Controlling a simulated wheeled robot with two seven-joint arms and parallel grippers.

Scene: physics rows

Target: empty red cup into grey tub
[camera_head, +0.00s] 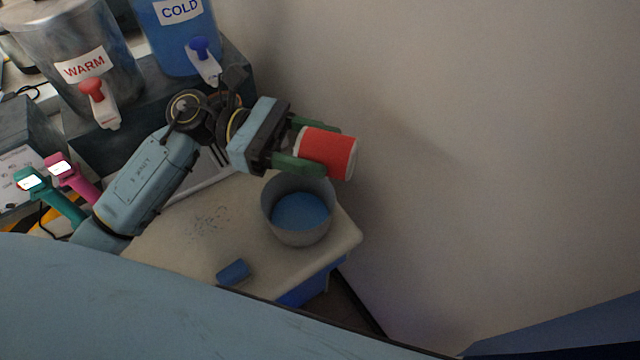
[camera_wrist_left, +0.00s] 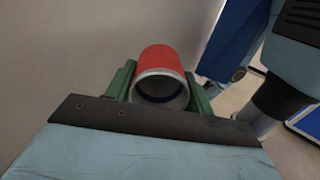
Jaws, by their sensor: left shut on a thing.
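The red cup (camera_head: 329,153) lies on its side in the air between the green fingers of my left gripper (camera_head: 318,151), which is shut on it. In the left wrist view the red cup (camera_wrist_left: 162,60) shows a pale round rim with a dark hollow towards the camera. I cannot tell whether anything is inside it. The grey tub (camera_head: 297,236) stands upright on the pale tabletop, below and slightly left of the cup, with a blue surface inside. The cup is apart from the tub. My right gripper is not in view.
A WARM metal dispenser (camera_head: 75,50) with a red tap and a blue COLD dispenser (camera_head: 178,35) stand at the upper left. A small blue block (camera_head: 233,272) lies on the pale tabletop (camera_head: 180,240). Teal and pink handheld devices are at the left. A bare wall (camera_head: 490,150) bounds the right.

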